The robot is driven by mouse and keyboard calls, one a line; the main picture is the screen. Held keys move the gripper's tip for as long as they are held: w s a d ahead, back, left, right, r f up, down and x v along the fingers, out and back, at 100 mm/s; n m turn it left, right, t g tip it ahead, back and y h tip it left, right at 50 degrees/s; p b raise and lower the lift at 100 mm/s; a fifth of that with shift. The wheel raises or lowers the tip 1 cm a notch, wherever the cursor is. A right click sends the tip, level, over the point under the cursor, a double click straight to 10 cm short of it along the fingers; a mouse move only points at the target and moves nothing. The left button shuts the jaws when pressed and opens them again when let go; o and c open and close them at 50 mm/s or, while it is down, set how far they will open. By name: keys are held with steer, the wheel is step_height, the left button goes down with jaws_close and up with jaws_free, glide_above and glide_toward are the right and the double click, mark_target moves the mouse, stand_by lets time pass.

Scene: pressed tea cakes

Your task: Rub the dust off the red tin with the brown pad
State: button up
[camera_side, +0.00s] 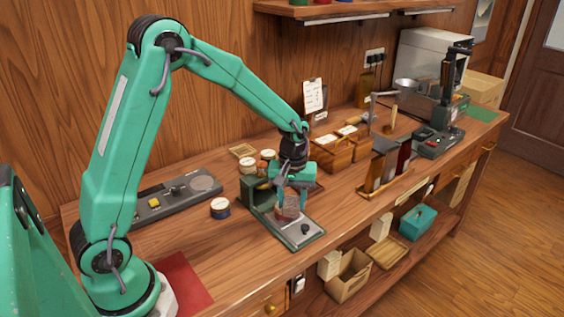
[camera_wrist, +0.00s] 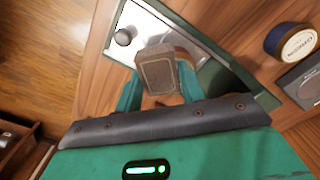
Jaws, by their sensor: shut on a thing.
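My gripper (camera_side: 290,198) points down over a green-framed stand with a pale metal plate (camera_side: 300,235). It is shut on a brown block (camera_wrist: 158,72) that looks like the brown pad, with a greyish face. In the wrist view one teal finger lies on each side of the block. The block also shows low between the fingers in the side view (camera_side: 288,212), over the plate; I cannot tell whether it touches it. I cannot make out a clearly red tin; a reddish-brown edge behind the block is partly hidden.
A dark blue tin with a pale lid (camera_side: 220,208) stands left of the stand. A grey device (camera_side: 175,196) lies further left, wooden boxes (camera_side: 332,152) behind right. A dark knob (camera_side: 305,229) rises from the plate.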

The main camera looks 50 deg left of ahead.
steer(key=shift+d+r, duration=0.2)
steer(key=shift+r, duration=3.85)
